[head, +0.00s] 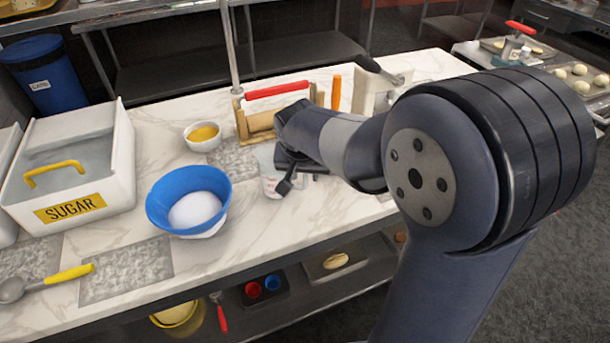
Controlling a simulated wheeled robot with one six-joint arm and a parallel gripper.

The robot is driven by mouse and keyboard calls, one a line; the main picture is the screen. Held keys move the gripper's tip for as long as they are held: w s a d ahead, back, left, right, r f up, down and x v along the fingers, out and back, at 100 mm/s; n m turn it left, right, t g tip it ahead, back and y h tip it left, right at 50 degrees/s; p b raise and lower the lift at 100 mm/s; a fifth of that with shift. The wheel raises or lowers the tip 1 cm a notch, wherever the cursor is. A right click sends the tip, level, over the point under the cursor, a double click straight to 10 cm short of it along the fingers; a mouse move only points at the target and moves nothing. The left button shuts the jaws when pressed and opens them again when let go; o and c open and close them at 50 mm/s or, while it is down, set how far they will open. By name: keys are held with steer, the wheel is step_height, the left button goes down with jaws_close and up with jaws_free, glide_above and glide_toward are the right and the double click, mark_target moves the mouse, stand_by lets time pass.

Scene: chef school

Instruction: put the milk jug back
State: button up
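A pale container with a faint reddish mark (268,170) stands on the marble counter near the middle; it may be the milk jug, but my gripper and arm hide much of it. My gripper (287,183) is dark and sits right at this container's right side, low over the counter. One dark finger shows in front of the container. The other finger is not clear, so I cannot tell whether the gripper is open or closed on it.
A blue bowl (160,212) with white contents and a small white bowl (203,144) of yellow contents stand to the left. Behind my gripper is a wooden rack (243,125) with a red-handled rolling pin (276,90). A sugar bin (122,165) and a yellow-handled spoon (68,274) lie farther left.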

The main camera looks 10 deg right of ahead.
steer(key=d+v, duration=0.1)
steer(key=v, duration=0.9)
steer(key=shift+a, duration=0.5)
steer(key=shift+o, duration=0.4)
